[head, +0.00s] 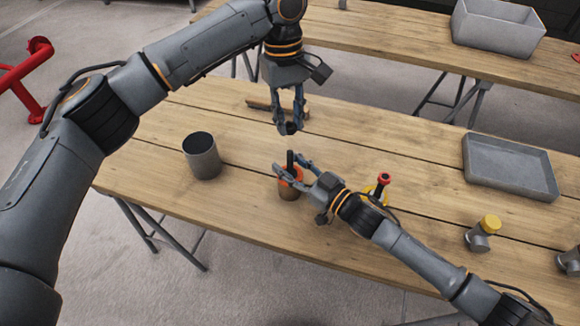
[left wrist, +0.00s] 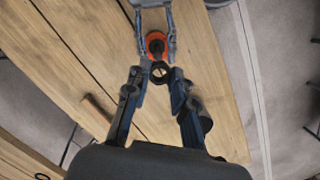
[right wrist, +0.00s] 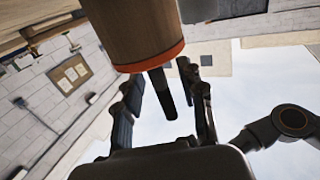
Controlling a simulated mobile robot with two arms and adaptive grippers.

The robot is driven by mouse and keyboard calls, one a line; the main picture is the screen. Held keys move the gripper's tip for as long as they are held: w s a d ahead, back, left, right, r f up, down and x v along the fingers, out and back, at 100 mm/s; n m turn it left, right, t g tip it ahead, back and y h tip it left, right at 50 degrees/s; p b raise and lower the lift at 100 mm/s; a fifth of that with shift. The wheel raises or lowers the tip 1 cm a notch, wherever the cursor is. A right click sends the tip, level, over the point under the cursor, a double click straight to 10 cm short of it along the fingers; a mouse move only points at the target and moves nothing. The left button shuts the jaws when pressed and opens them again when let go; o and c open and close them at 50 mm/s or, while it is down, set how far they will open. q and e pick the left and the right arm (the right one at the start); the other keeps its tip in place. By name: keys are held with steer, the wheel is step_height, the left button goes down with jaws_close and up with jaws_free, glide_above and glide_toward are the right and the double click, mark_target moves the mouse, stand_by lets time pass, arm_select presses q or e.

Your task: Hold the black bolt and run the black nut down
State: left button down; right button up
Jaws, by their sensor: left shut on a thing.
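A black bolt (head: 290,159) stands upright in an orange-rimmed copper-brown holder (head: 290,190) on the table. In the right wrist view the bolt (right wrist: 163,93) sticks out of the holder (right wrist: 150,28), between the fingers. My right gripper (head: 291,168) is open on either side of the bolt, with gaps to both fingers. My left gripper (head: 290,126) is above it, pointing down, shut on the black nut (head: 289,129). The nut shows as a dark ring between the fingertips in the left wrist view (left wrist: 161,73). The nut is apart from the bolt.
A grey cylindrical can (head: 202,157) stands to the left. A wooden-handled tool (head: 262,104) lies behind the left gripper. A red-and-yellow item (head: 381,184) stands near my right wrist. A grey tray (head: 508,166) and a yellow-capped fitting (head: 483,234) are at the right.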

steer(key=shift+c, duration=0.4)
jaws_close()
arm_select(q)
glide_above(291, 153)
steer(key=f, duration=0.5)
steer(key=shift+w+a, duration=0.15)
steer(key=shift+w, duration=0.15)
steer(key=shift+s+f+m, duration=0.1)
steer(key=shift+f+m, duration=0.35)
steer(key=shift+m, duration=0.35)
steer(key=shift+f+m, duration=0.4)
steer(key=shift+m, duration=0.4)
